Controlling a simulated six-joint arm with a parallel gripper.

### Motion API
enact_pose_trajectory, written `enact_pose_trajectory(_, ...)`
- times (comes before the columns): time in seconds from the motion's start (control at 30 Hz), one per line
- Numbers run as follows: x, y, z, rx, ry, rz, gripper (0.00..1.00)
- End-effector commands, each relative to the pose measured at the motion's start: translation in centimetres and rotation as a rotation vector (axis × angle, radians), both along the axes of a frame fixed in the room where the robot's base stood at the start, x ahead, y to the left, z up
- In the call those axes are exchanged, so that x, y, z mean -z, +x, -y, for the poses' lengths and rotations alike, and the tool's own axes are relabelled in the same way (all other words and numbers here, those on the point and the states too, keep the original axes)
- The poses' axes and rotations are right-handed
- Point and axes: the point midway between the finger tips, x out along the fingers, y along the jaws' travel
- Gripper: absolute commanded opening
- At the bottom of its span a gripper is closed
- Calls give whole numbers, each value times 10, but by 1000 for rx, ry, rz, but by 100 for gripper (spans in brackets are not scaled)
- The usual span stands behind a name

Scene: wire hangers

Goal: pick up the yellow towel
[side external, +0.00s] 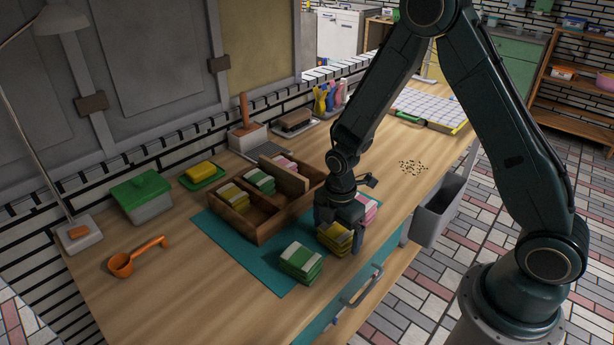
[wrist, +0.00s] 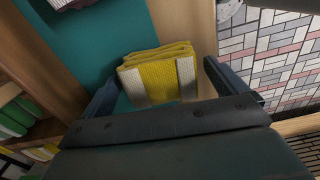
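The yellow towel (side external: 335,238) is a folded stack with pale stripes, lying at the front edge of the teal mat (side external: 222,232). In the wrist view the yellow towel (wrist: 158,74) sits between my two fingers, with a gap on each side. My gripper (side external: 341,222) is low over the towel and points down. In the wrist view its fingers (wrist: 160,90) are apart, one on each side of the towel. The side view partly hides the towel behind my gripper. Another yellow towel (side external: 233,196) lies in the wooden box.
A green towel (side external: 301,262) lies left of my gripper and a pink towel (side external: 367,208) to its right. The divided wooden box (side external: 262,229) stands behind, holding yellow, green and pink towels. An orange scoop (side external: 130,262) lies on clear wood at left. A grey bin (side external: 437,212) hangs at the counter's edge.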

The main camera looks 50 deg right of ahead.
Motion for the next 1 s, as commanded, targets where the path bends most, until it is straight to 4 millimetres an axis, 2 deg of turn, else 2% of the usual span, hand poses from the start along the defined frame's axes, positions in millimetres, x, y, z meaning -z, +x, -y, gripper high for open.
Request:
enact_pose_trajectory(0.03, 0, 0, 0, 0, 0, 0, 86)
enact_pose_trajectory(0.2, 0, 0, 0, 0, 0, 0, 55)
enact_pose_trajectory(0.67, -4, 0, 0, 0, 0, 1, 55)
enact_pose_trajectory(0.87, -18, 1, 0, 0, 0, 2, 55)
enact_pose_trajectory(1.0, -34, 1, 0, 0, 0, 5, 55)
